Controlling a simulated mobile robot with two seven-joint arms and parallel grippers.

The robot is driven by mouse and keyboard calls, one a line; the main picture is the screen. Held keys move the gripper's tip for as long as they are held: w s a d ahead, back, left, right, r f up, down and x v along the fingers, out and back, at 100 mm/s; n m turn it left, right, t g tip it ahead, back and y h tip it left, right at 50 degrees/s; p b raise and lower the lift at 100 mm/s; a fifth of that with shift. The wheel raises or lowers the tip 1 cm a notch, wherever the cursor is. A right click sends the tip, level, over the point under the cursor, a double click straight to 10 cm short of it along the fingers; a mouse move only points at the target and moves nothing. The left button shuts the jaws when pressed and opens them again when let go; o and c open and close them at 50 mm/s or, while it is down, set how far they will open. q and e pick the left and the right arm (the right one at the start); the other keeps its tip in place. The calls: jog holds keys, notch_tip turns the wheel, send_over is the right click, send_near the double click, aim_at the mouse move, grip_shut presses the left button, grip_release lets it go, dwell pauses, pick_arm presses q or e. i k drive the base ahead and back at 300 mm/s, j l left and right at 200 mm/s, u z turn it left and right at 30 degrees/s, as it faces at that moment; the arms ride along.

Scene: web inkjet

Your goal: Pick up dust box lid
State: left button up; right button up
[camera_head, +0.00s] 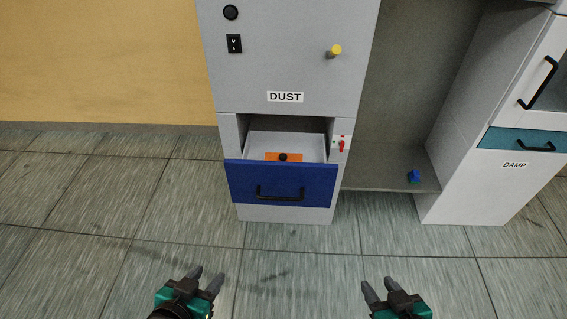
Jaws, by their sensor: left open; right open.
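The dust box lid seems to be the orange plate (296,156) with a black knob (283,157), inside the pulled-out drawer under the DUST label. The drawer has a blue front (281,184) with a black handle (280,193), which hides the lower part of the orange plate. My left gripper (207,279) is open and empty, low over the floor in front and left of the drawer. My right gripper (376,287) is open and empty, in front and right of the drawer. Both are well apart from the drawer.
The grey DUST cabinet (290,60) stands behind the drawer, with a yellow knob (334,50) and a red switch (341,146). A small blue object (414,177) lies on the low shelf to the right. A white DAMP cabinet (480,190) stands far right. The tiled floor (290,265) is clear.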

aim_at(268, 156)
jog(key=i+j+z, duration=0.1)
jog(key=j, duration=0.35)
jog(key=i+j+z, duration=0.15)
jog(key=j, duration=0.35)
jog(key=i+j+z, duration=0.1)
jog(key=i+j, duration=0.15)
jog(key=j, duration=0.2)
jog(key=i+j+z, duration=0.1)
jog(key=j, duration=0.4)
jog(key=i+j+z, duration=0.15)
jog(key=j, duration=0.4)
jog(key=i+j+z, duration=0.1)
jog(key=j, duration=0.4)
jog(key=i, duration=0.45)
jog(key=l+z, duration=0.05)
jog(key=l, duration=0.05)
